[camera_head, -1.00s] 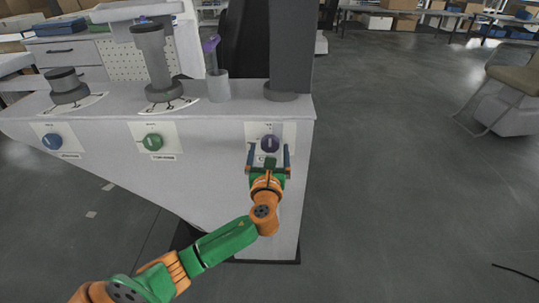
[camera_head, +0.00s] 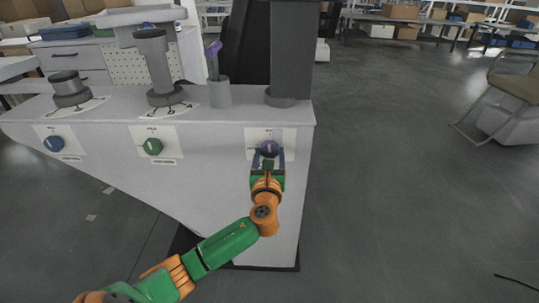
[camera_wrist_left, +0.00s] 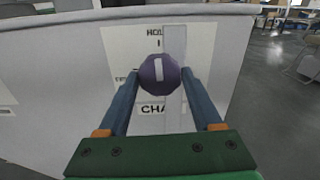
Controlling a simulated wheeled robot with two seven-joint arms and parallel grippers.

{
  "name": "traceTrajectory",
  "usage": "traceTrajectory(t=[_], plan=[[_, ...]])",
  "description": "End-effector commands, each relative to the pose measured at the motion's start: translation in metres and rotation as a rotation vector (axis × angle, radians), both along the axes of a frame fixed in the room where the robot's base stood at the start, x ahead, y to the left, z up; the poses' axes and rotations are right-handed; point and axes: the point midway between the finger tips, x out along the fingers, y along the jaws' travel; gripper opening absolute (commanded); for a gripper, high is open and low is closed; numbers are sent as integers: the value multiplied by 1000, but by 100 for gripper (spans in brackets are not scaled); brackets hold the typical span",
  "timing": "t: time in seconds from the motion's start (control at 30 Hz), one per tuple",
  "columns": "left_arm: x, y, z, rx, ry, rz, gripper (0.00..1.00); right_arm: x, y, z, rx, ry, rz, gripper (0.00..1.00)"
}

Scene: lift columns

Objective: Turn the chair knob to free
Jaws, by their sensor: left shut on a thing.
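The chair knob is the round purple knob (camera_head: 269,148) on the right of the white front panel; it also shows in the left wrist view (camera_wrist_left: 158,70). Its white mark stands nearly upright, towards the label "HO…" above it. A partly covered label starting "F" is at its left, and "CHA…" is below. My left gripper (camera_head: 268,157) faces the panel, shut on the knob with one blue finger on each side. The fingers hide part of the labels. My right gripper is not in view.
A green knob (camera_head: 152,146) and a blue knob (camera_head: 54,143) sit further left on the same panel. Grey columns stand on the desk top, the tallest (camera_head: 291,50) above the purple knob. Open floor lies to the right, with a chair (camera_head: 510,90) at the far right.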

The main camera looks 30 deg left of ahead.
Motion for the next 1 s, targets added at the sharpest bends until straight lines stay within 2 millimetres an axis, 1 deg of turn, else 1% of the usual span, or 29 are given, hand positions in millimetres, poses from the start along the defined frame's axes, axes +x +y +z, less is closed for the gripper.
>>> traceTrajectory(t=[0.17, 0.43, 1.0], plan=[[0, 0, 0, -94, -57, 0, 11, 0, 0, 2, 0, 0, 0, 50], [0, 0, -1, -306, -185, 1, 11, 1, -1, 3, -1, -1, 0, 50], [0, 0, -2, -770, -470, 1, 11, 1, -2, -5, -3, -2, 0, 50]])
